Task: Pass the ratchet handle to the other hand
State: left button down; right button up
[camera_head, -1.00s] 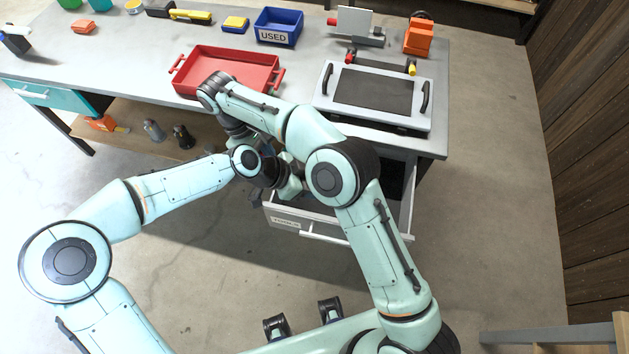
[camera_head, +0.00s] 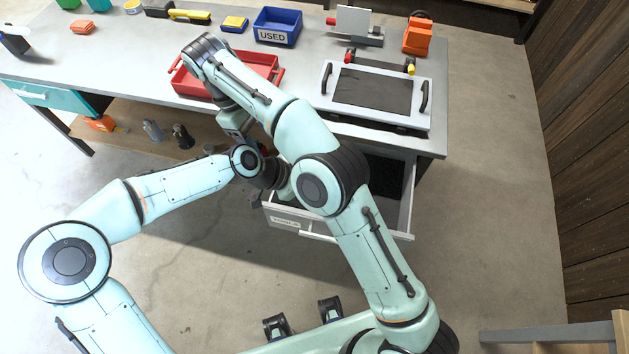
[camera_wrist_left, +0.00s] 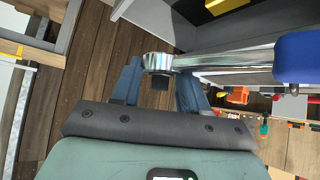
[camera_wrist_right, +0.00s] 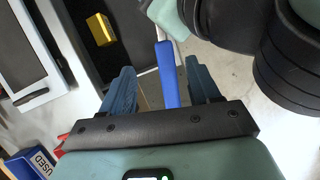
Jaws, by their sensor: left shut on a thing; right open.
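The ratchet handle has a chrome head and shaft and a blue grip (camera_wrist_left: 297,57), seen in the left wrist view. My left gripper (camera_wrist_left: 160,75) is shut on it at the chrome head end, and the grip points away to the right. In the right wrist view the blue grip (camera_wrist_right: 167,75) shows between the fingers of my right gripper (camera_wrist_right: 164,88), which is open and empty. How far the grip lies beyond those fingertips I cannot tell. In the head view my right gripper (camera_head: 238,130) hangs by the red tray, and my arms hide the ratchet.
An open drawer (camera_head: 286,222) is under the bench, close to my left gripper; a yellow block (camera_wrist_right: 100,29) lies in it. On the bench are a red tray (camera_head: 262,63), a blue USED bin (camera_head: 272,37) and a white-framed dark panel (camera_head: 328,92). The floor at right is clear.

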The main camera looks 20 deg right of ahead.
jog(key=d+f+m+y, duration=0.1)
jog(key=d+f+m, duration=0.2)
jog(key=d+f, duration=0.45)
jog(key=d+f+m+g+y, duration=0.1)
jog(key=d+f+m, duration=0.25)
jog(key=d, duration=0.75)
jog(key=d+f+m+y, duration=0.2)
jog(key=d+f+m, duration=0.1)
jog(key=d+f, duration=0.5)
jog(key=s+d+f+m, duration=0.5)
jog(key=s+d+m, duration=0.1)
jog(key=s+d, duration=0.55)
jog(key=s+d+f+m, duration=0.5)
jog(key=s+d+f, duration=0.1)
jog(key=s+d, duration=0.6)
jog(key=s+a+f+n, duration=0.1)
jog(key=s+a+f, duration=0.55)
jog(key=a, duration=0.25)
jog(key=s+a+f+n, duration=0.2)
jog(key=s+a+f, duration=0.3)
jog(key=s+a, duration=0.3)
jog(key=w+a+n+t+y, duration=0.1)
jog(key=w+a+n, duration=0.1)
jog(key=a, duration=0.9)
jog(key=w+a+r+n+t+y, duration=0.1)
jog(key=w+a, duration=0.4)
jog(key=a, duration=0.7)
jog(key=shift+w+n+t+y, duration=0.2)
jog(key=shift+n+t+y, duration=0.2)
jog(key=shift+n+t, duration=0.15)
